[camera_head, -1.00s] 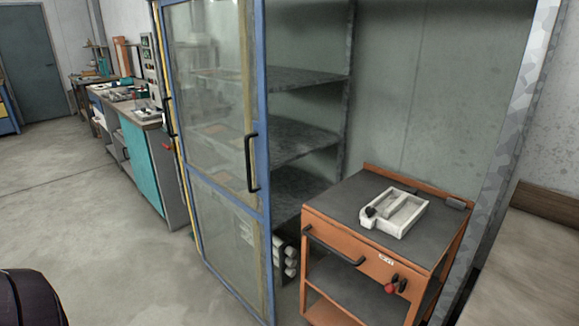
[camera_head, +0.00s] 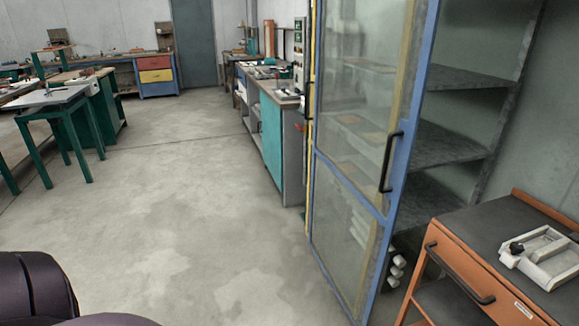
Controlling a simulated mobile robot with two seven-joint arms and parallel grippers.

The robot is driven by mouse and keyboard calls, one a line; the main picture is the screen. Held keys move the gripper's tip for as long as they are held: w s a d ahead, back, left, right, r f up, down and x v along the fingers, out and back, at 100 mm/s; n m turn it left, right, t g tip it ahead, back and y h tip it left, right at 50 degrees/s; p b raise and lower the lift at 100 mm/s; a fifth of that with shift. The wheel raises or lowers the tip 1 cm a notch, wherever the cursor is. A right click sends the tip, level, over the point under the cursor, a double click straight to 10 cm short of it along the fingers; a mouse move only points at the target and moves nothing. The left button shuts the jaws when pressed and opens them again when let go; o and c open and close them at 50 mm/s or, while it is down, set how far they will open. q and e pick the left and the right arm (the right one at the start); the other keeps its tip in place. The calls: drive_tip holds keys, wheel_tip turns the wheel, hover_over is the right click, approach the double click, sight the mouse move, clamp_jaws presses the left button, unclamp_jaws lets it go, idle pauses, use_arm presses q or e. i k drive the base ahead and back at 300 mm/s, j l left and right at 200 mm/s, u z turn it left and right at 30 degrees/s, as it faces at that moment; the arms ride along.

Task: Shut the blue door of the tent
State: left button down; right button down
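A blue-framed door with glass panels (camera_head: 340,160) stands in the right half of the view. Its black vertical handle (camera_head: 391,162) is on its right edge. To the right of that edge the inside with grey shelves (camera_head: 445,147) is exposed, so the door is open. The lower glass panel shows white cylinders behind it. Neither of my grippers is in view. Only dark rounded parts, which look like mine, show at the bottom left, apart from the door.
An orange cart (camera_head: 468,270) with a white tray (camera_head: 542,257) stands right of the door, close to the shelves. A teal cabinet bench (camera_head: 272,140) is behind the door. Green-legged tables (camera_head: 66,105) stand at the left. The grey floor (camera_head: 170,210) between is clear.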

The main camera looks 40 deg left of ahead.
sight(404, 144)
drive_tip(key=u, duration=1)
drive_tip(key=i+j+z, duration=0.2)
drive_tip(key=i+j, duration=2.05)
drive_tip(key=j, duration=0.15)
